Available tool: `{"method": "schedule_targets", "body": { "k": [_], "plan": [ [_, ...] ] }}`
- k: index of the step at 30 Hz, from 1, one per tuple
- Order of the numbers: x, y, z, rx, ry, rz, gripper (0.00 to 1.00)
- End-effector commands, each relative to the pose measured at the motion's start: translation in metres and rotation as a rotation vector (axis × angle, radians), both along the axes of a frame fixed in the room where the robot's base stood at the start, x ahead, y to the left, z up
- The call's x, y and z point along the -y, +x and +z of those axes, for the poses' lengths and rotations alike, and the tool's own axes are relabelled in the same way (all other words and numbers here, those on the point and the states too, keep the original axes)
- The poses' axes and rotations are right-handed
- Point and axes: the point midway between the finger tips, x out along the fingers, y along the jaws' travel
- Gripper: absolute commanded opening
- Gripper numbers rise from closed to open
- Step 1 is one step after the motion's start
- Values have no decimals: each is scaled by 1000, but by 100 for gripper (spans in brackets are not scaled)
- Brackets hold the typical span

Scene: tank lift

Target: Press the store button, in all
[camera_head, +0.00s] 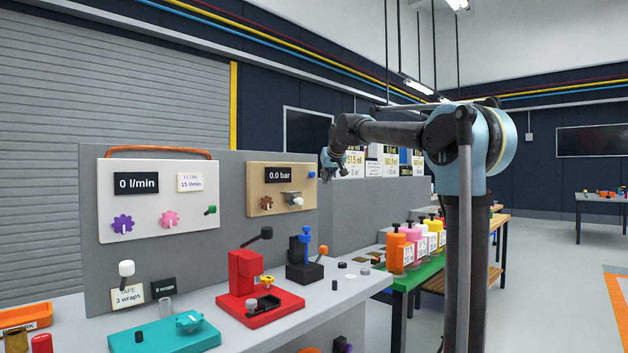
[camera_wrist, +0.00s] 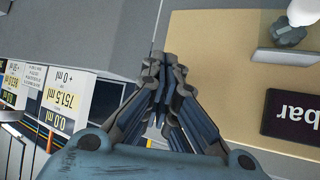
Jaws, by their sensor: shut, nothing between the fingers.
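No button labelled "store" can be read in either view. A small blue knob or button (camera_head: 311,175) sits at the upper right edge of the tan panel (camera_head: 257,179), which carries a "0.0 bar" display (camera_head: 278,174). My gripper (camera_head: 327,176) is raised just right of this panel in the head view. In the wrist view my gripper (camera_wrist: 164,62) has its fingers together and empty, in front of the gap between a grey wall and the tan panel (camera_wrist: 215,60). The upside-down bar display (camera_wrist: 293,117) is at right.
A white panel (camera_head: 160,220) with a "0 l/min" display (camera_head: 136,183) stands left. A red press (camera_head: 245,274), a teal fixture (camera_head: 160,335) and a dark blue-topped stand (camera_head: 304,258) crowd the bench. Coloured bottles (camera_head: 396,250) stand right. White "ml" displays (camera_wrist: 64,100) show left in the wrist view.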

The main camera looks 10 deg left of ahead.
Motion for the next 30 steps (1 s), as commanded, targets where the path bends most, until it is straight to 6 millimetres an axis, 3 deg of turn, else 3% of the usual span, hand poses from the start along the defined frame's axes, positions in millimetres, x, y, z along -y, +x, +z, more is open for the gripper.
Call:
{"method": "schedule_targets", "body": {
  "k": [9,30],
  "plan": [
    [17,-13,0,0,0,0,0],
    [17,-13,0,0,0,0,0]
  ]
}}
